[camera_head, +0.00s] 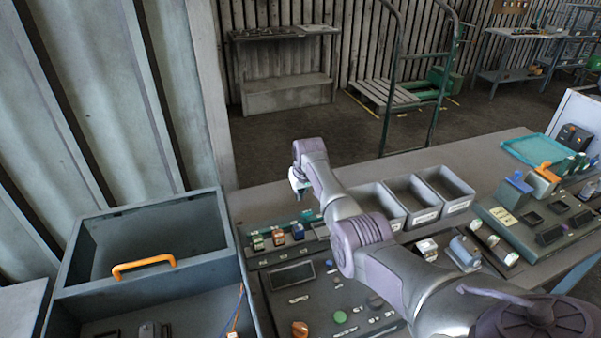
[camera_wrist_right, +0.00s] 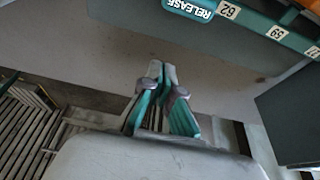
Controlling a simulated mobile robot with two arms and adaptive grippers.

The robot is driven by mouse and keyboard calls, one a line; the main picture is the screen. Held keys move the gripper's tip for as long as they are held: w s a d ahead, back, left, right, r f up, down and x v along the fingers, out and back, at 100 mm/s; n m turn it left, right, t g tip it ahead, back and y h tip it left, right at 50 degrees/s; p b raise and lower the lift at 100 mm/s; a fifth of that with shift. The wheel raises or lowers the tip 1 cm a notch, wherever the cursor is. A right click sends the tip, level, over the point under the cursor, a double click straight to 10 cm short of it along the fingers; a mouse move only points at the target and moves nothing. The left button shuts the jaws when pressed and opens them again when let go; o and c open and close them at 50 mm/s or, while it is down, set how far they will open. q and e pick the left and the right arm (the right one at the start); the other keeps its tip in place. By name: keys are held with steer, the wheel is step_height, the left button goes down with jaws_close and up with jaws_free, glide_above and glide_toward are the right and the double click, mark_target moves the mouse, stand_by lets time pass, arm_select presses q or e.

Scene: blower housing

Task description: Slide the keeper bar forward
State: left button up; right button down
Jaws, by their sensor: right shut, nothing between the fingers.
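My right arm crosses the head view from the lower right, with my right gripper (camera_head: 299,186) over the far-left part of the bench. In the right wrist view my right gripper (camera_wrist_right: 161,70) is shut and empty, its teal fingers close together. Beyond the fingertips, at the top, is a teal bar (camera_wrist_right: 255,18) with a "RELEASE" label and number tags. I cannot tell for certain that this is the keeper bar. The fingers are apart from it. In the head view a teal strip (camera_head: 309,215) shows behind small coloured parts, partly hidden by my arm. My left gripper is out of view.
A grey open box (camera_head: 225,215) with an orange handle (camera_head: 144,266) stands at the left. Grey bins (camera_head: 443,193) stand behind my arm. A control panel (camera_head: 328,300) lies in front. A green-grey fixture (camera_head: 535,225) and teal tray (camera_head: 538,150) are at the right.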

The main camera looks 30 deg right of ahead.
steer(key=shift+s+a+r, duration=0.1)
steer(key=shift+s+r, duration=0.05)
steer(key=shift+r, duration=0.3)
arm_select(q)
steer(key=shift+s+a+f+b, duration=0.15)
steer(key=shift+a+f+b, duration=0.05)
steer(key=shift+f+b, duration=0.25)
arm_select(e)
steer(key=v, duration=0.9)
steer(key=shift+s, duration=0.45)
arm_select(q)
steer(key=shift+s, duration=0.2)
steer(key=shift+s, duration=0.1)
